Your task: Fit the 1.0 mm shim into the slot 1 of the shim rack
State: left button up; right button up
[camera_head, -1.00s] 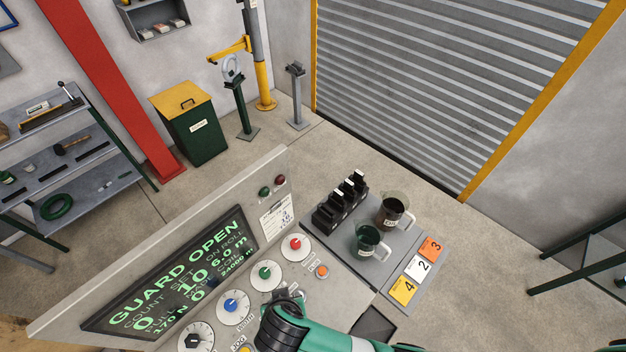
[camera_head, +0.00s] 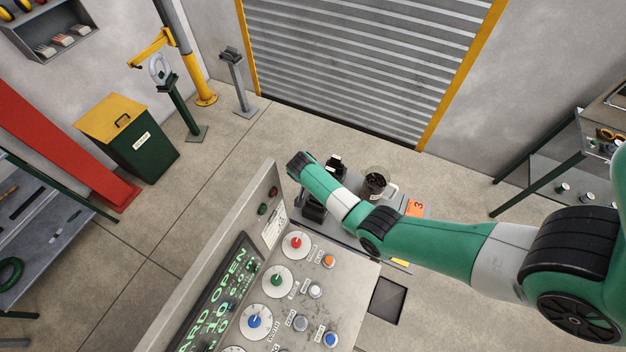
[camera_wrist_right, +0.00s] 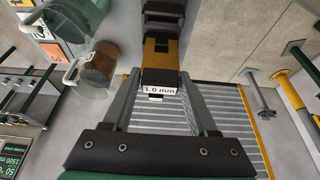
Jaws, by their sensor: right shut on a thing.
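My right gripper (camera_wrist_right: 158,82) is shut on the 1.0 mm shim (camera_wrist_right: 150,78), a black-handled piece whose white "1.0 mm" label faces the wrist camera. A yellow-brown part (camera_wrist_right: 160,52) shows just beyond the handle; I cannot tell whether it belongs to the shim. Black blocks, apparently of the shim rack (camera_wrist_right: 163,8), lie beyond it at the top of the wrist view. In the head view my right arm covers much of the black shim rack (camera_head: 335,166), and the gripper's fingers are hidden. Whether the shim touches the rack cannot be told. My left gripper is out of view.
A jug with dark contents (camera_head: 375,184) stands right of the rack; it also shows in the wrist view (camera_wrist_right: 97,66) beside a green jug (camera_wrist_right: 75,17). An orange "3" card (camera_head: 416,208) lies nearby. The control console (camera_head: 305,290) stands in front.

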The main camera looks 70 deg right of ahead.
jog(key=shift+f+b, duration=3.5)
jog(key=shift+f, duration=0.25)
jog(key=shift+p, duration=0.45)
jog(key=shift+f, duration=0.85)
jog(key=shift+f, duration=0.2)
jog(key=o, duration=1.4)
